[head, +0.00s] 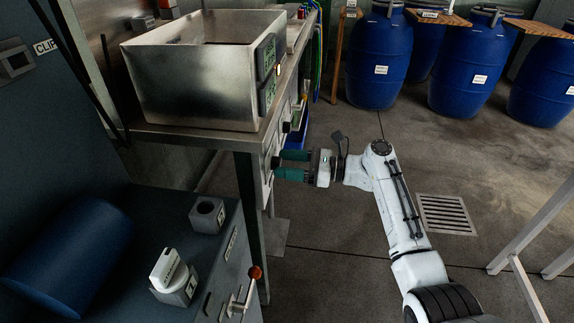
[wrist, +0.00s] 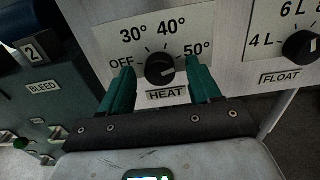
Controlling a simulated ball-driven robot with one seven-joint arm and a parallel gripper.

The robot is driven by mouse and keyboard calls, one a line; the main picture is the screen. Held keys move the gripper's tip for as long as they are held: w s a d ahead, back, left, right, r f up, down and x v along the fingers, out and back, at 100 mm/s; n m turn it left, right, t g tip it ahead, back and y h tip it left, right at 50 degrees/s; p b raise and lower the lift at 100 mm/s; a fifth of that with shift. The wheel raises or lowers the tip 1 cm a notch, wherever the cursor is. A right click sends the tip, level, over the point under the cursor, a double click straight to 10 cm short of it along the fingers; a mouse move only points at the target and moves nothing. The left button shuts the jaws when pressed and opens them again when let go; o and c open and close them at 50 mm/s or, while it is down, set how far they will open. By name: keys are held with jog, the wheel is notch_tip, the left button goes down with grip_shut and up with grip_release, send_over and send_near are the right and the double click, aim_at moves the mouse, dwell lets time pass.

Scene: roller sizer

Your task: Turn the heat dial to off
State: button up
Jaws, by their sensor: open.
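The heat dial (wrist: 160,68) is a round black knob on a pale panel, above a HEAT label. Its scale reads OFF at left, then 30°, 40° and 50° at right. A light mark on the knob seems to point right, on the 50° side, away from OFF. My gripper (wrist: 160,78) is open, with one green finger left of the dial and one right of it. A gap shows on both sides; I cannot tell how deep the fingertips reach. In the head view my gripper (head: 281,164) is at the panel front, and the dial is mostly hidden there.
A FLOAT dial (wrist: 300,46) is on the panel to the right. A metal tank (head: 190,95) stands on the bench above. A dark cabinet with a red-knobbed lever (head: 254,272) is nearer. Blue barrels (head: 376,60) stand behind; the floor between is open.

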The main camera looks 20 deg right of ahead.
jog(key=shift+a, duration=0.2)
jog(key=c, duration=1)
